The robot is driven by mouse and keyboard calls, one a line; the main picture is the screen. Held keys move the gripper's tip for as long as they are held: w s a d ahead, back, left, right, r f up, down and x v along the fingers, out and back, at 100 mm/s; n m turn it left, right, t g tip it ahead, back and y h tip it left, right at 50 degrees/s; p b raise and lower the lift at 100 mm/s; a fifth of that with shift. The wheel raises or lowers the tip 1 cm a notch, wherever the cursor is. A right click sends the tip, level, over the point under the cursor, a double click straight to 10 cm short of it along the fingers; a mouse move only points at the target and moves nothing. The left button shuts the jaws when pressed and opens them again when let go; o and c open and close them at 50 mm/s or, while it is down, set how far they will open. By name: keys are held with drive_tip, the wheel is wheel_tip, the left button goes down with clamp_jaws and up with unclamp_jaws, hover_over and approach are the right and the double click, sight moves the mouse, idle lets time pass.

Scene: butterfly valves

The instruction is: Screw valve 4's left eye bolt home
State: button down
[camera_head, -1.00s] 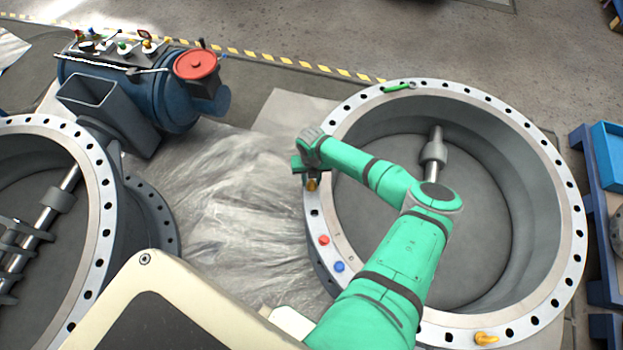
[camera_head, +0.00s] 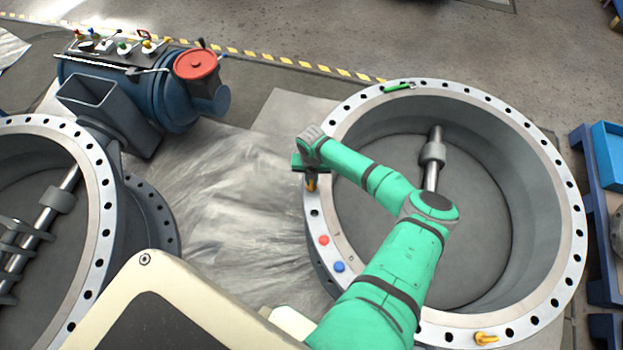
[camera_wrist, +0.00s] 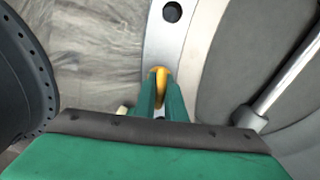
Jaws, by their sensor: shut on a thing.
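A large grey valve body (camera_head: 560,180) with a bolt-holed flange ring stands at the right. My gripper (camera_head: 311,184) is over the left side of its flange, pointing down. The gripper is shut on a yellow eye bolt (camera_wrist: 158,74), which shows between the green fingers (camera_wrist: 160,95) in the wrist view. The bolt's lower end and its hole are hidden by the fingers. Another yellow eye bolt (camera_head: 486,339) is on the front right of the same flange. A green piece (camera_head: 398,87) lies on the far rim.
Red (camera_head: 323,240) and blue (camera_head: 339,266) caps sit on the flange near my gripper. A second valve (camera_head: 104,190) stands at the left. A blue machine (camera_head: 160,95) with a red-lidded pot (camera_head: 196,64) is behind. Blue crates (camera_head: 608,150) edge the right.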

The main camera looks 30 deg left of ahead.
drive_tip(key=m, duration=0.4)
drive_tip(key=shift+d, duration=0.1)
drive_tip(key=m, duration=0.4)
drive_tip(key=shift+d, duration=0.1)
drive_tip(key=m, duration=0.4)
drive_tip(key=shift+d+m, duration=0.1)
drive_tip(key=shift+m, duration=0.2)
drive_tip(key=m, duration=0.4)
drive_tip(key=shift+s+d+m, duration=0.1)
drive_tip(key=shift+d+m, duration=0.05)
drive_tip(key=shift+m, duration=0.15)
drive_tip(key=m, duration=0.4)
drive_tip(key=shift+s+m, duration=0.1)
drive_tip(key=shift+m, duration=0.2)
drive_tip(key=m, duration=0.4)
drive_tip(key=shift+s, duration=0.15)
drive_tip(key=m, duration=0.5)
drive_tip(key=shift+s, duration=0.1)
drive_tip(key=shift+m, duration=2)
